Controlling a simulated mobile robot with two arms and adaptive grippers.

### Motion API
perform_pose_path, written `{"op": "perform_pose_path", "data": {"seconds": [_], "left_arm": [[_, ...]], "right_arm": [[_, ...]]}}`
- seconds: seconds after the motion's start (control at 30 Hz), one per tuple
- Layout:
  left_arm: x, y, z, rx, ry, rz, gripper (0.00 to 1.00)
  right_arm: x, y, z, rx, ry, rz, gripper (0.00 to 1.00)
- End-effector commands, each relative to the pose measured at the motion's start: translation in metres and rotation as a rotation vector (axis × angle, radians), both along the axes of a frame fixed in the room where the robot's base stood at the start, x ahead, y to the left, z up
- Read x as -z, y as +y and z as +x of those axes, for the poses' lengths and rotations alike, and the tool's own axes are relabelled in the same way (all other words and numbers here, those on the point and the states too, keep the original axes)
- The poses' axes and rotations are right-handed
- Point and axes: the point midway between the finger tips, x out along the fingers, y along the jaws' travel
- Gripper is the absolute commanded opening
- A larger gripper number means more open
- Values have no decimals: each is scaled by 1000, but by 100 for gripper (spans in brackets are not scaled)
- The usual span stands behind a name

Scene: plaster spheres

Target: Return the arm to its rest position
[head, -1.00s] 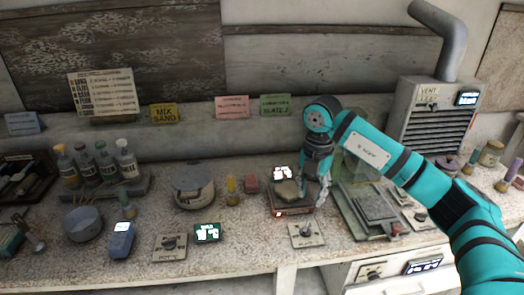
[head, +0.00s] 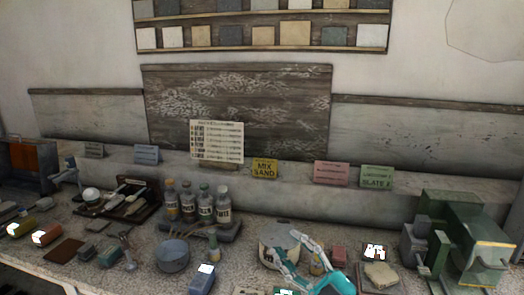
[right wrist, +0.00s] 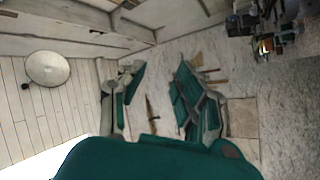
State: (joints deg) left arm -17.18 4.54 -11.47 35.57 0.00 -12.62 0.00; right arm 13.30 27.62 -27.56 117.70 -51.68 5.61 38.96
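My right gripper (head: 283,240) shows low in the head view, right of centre, at the end of a short teal piece of my arm. Its two thin fingers stand apart with nothing between them, in front of the pale round pot (head: 279,232). The rest of that arm is cut off by the lower edge. My left gripper is in neither view.
The bench carries several bottles (head: 197,205) in a rack, a grey bowl (head: 172,256), a blue handheld device (head: 202,279) and a green machine (head: 470,240) at right. Cards, including a yellow one (head: 264,169), stand along the back. The right wrist view shows a round ceiling lamp (right wrist: 47,69).

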Motion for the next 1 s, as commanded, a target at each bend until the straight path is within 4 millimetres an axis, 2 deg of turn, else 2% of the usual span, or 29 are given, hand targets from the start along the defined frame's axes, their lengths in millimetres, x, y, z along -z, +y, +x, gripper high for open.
{"op": "perform_pose_path", "data": {"seconds": [0.07, 0.13, 0.17, 0.2, 0.27, 0.3, 0.4, 0.5, 0.6, 0.8, 0.97, 1.0], "left_arm": [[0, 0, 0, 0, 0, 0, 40], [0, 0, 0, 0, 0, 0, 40], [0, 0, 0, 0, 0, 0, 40], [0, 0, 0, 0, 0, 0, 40], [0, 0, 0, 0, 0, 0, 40], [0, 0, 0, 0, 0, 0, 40], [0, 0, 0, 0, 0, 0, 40], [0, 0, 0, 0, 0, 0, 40], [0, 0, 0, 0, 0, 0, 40], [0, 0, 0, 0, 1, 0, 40], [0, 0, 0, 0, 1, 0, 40], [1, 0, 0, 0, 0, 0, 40]], "right_arm": [[17, -34, 8, 174, 138, 134, 34], [43, -66, 11, 329, 281, 216, 34], [58, -79, 10, 391, 350, 244, 34], [80, -96, 6, 473, 449, 272, 34], [117, -118, -6, 586, 609, 297, 34], [143, -130, -19, 654, 721, 302, 34], [202, -150, -59, 777, 987, 285, 34], [244, -158, -102, 843, 1208, 245, 34], [272, -159, -141, 873, 1381, 199, 34], [305, -154, -211, 881, 1656, 107, 34], [318, -148, -264, 858, 1847, 31, 34], [331, -148, -257, 859, 1845, 26, 34]]}}
